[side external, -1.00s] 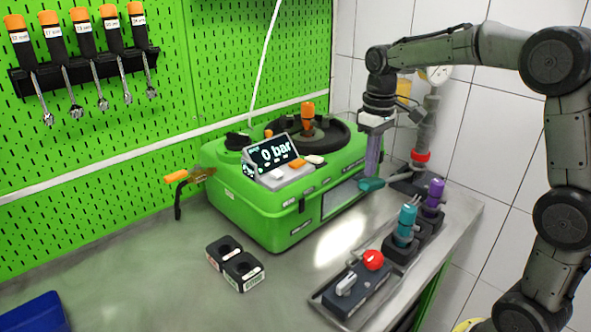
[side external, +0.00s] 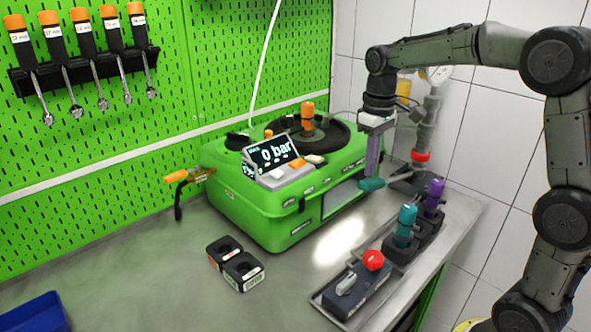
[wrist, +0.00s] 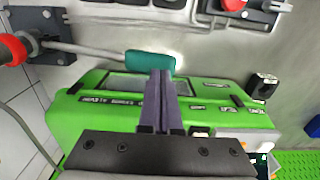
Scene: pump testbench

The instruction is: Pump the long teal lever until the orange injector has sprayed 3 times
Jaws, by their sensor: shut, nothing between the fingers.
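The long lever's teal handle (side external: 372,184) is beside the right side of the green test unit. In the wrist view the teal handle (wrist: 150,64) sits on a grey rod that runs left to a red-collared pump. My gripper (side external: 372,174) points down at the handle, fingers shut and empty. In the wrist view the gripper's fingertips (wrist: 160,73) overlap the handle's near edge; I cannot tell whether they touch it. The orange injector (side external: 307,113) stands upright on top of the green unit (side external: 245,210). The display (side external: 270,153) reads 0 bar. No spray is visible.
Teal (side external: 405,222) and purple (side external: 435,195) injectors stand in dark holders at right. A box with a red knob (side external: 373,260) is in front of them. A black two-hole block (side external: 236,264) lies before the unit. Bare bench is at front left, beside a blue bin (side external: 35,314).

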